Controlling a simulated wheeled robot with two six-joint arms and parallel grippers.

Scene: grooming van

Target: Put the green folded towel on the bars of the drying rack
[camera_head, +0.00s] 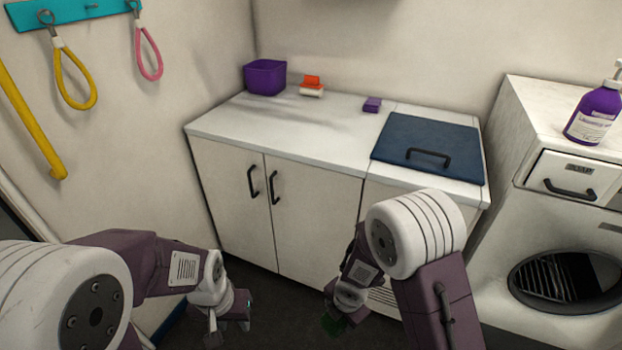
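My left gripper (229,318) is low in the head view, above the dark floor in front of the white cabinet. Its two fingers stand apart with nothing seen between them. My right gripper (337,322) is low near the middle, partly hidden behind its own arm. A small dark green patch (333,325) shows at its tip. I cannot tell whether this is the green folded towel or part of the gripper, nor whether the fingers are closed. No drying rack can be made out.
A white counter (290,125) holds a purple bin (265,77), an orange-and-white brush (312,86), a purple block (372,104) and a blue lid (429,147) with a black handle. A white machine (540,135) with a purple bottle (594,112) stands right. Loops (75,80) hang left.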

